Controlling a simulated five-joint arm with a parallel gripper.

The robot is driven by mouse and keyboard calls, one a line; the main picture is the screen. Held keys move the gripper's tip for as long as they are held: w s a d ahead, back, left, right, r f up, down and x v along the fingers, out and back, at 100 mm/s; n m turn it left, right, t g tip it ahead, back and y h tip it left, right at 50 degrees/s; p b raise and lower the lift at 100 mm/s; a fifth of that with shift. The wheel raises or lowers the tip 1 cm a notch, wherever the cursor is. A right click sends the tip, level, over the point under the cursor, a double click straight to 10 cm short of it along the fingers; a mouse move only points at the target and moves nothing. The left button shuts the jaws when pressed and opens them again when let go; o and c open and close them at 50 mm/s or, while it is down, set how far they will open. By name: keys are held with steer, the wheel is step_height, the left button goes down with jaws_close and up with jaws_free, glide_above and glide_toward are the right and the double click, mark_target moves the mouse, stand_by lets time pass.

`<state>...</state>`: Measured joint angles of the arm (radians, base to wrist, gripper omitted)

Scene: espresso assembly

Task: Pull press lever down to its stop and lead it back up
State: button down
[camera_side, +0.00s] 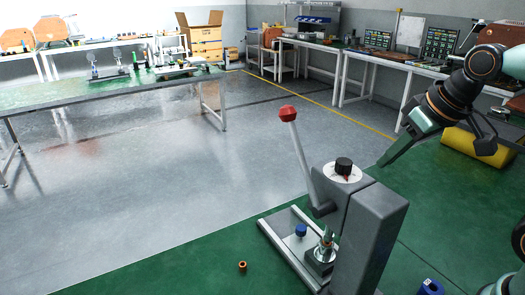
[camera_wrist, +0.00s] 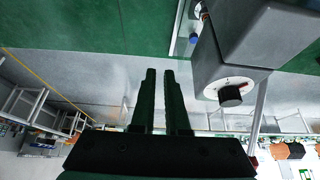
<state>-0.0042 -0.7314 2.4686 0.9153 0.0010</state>
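The grey press (camera_side: 372,225) stands on the green mat. Its lever (camera_side: 302,160) points up and leans slightly left, with a red knob (camera_side: 288,114) on top. A black dial on a white disc (camera_side: 343,165) sits on the press head. My gripper (camera_side: 382,164) is in the air to the right of the press and lever, touching neither. In the wrist view its two dark fingers (camera_wrist: 159,72) are parallel with a narrow empty gap between them. There the press (camera_wrist: 240,45) appears upside down at the upper right, with the lever rod (camera_wrist: 259,115) partly visible behind it.
A metal part (camera_side: 322,252) and a blue knob (camera_side: 301,230) are on the press's rail base. A small orange ring (camera_side: 242,266) and a blue piece (camera_side: 431,287) lie on the mat. Open mat and floor lie left of the press. Benches stand farther back.

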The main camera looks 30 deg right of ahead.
steer(key=w+a+r+n+g, duration=0.1)
steer(key=w+a+r, duration=0.35)
steer(key=r, duration=0.35)
steer(key=w+a+r+g, duration=0.1)
steer(key=w+a+r, duration=0.2)
steer(key=w+r, duration=0.35)
steer(key=w+a+r+n+g, duration=0.1)
steer(key=w+a+r, duration=0.3)
steer(key=a, duration=0.5)
steer(key=shift+w+a+r+g+y, duration=0.15)
steer(key=shift+w+a+g+y, duration=0.15)
steer(key=shift+g, duration=0.2)
step_height(320, 180, down, 9)
steer(key=s, duration=0.2)
steer(key=shift+s, duration=0.3)
